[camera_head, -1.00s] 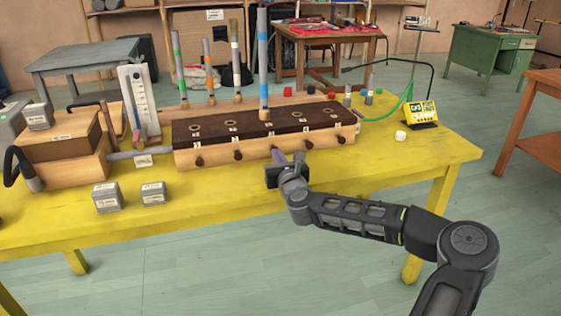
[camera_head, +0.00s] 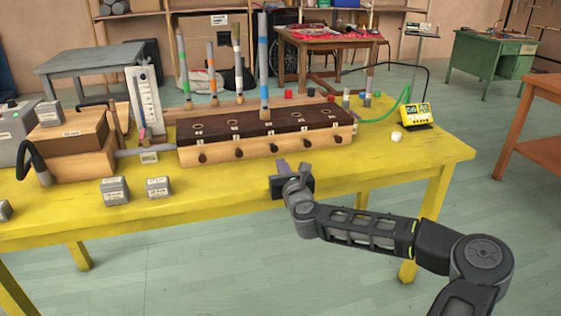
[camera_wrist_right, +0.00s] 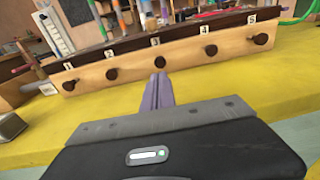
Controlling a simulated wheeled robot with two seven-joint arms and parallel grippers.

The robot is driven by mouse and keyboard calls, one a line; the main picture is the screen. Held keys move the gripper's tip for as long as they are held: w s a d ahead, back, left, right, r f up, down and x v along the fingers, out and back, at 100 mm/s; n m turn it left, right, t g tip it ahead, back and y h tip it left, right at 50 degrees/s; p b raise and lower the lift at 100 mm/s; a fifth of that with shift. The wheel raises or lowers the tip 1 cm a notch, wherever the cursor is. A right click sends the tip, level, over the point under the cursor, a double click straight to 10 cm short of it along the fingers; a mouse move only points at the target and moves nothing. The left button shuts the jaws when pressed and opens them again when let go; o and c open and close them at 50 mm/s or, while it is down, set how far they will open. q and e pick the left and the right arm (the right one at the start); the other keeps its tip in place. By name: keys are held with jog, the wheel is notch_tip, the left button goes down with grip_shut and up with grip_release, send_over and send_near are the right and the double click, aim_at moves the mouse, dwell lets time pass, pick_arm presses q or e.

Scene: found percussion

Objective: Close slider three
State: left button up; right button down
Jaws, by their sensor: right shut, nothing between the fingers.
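The wooden wind chest (camera_head: 225,153) has a dark top and a row of round dark knobs along its front. The knob of slider three (camera_head: 274,149) is the middle one. It also shows under the label 3 in the right wrist view (camera_wrist_right: 159,62). It appears to stand about as far out as its neighbours. A tall pipe with blue bands (camera_head: 263,60) stands upright on the dark top. My right gripper (camera_head: 282,165) is shut and empty, in front of the chest and apart from the knob. In the wrist view its fingers (camera_wrist_right: 158,78) point at knob three. My left gripper is out of view.
The chest stands on a yellow table (camera_head: 400,165). Small grey weights (camera_head: 115,190) lie at the front left, near wooden bellows (camera_head: 75,140). A yellow meter (camera_head: 416,113) and a white round piece (camera_head: 397,136) are at right. The table front around the gripper is clear.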

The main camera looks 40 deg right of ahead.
jog(key=v, duration=0.6)
jog(key=shift+s+a+p, duration=0.2)
jog(key=shift+s+p, duration=0.15)
jog(key=shift+p, duration=0.05)
jog(key=shift+r, duration=0.15)
